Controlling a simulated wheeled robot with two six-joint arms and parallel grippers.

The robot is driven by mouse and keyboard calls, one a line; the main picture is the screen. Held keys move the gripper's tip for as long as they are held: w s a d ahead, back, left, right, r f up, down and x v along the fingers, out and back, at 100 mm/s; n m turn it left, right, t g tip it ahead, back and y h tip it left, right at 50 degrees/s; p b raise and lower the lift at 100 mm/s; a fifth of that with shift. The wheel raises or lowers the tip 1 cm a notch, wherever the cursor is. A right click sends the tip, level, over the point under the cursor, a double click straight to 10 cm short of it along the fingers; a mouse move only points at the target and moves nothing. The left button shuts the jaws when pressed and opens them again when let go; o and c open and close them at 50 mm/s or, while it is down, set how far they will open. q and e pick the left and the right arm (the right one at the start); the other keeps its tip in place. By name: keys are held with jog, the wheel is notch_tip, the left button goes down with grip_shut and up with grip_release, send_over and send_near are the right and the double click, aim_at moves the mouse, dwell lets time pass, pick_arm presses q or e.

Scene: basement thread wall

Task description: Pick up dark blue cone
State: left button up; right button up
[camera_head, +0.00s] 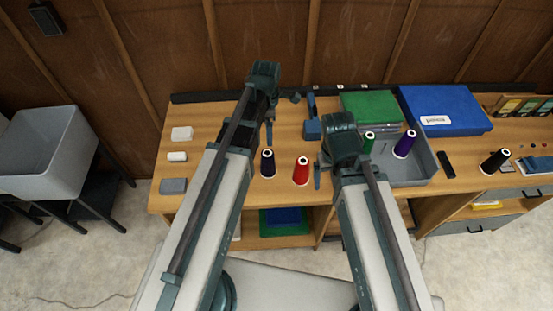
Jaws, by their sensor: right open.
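A very dark cone (268,164), which looks dark blue, stands upright on the wooden table left of a red cone (301,172). The dark cone is apart from both grippers, and nothing is held in the right one.
A grey tray (424,160) at right holds a purple cone (405,144) and a green cone (369,142). Behind are a green box (371,105) and a blue box (445,108). A black cone (495,161) stands far right.

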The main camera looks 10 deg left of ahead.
pick_arm(q)
jog(key=b, duration=0.9)
send_over(268, 154)
notch_tip(268, 154, down, 9)
jog(key=shift+s+d+r, duration=0.15)
jog(key=shift+s+d, duration=0.2)
jog(key=f+b, duration=0.5)
jog(key=shift+s+a+f, duration=0.15)
jog(key=shift+s+a, duration=0.1)
grip_shut()
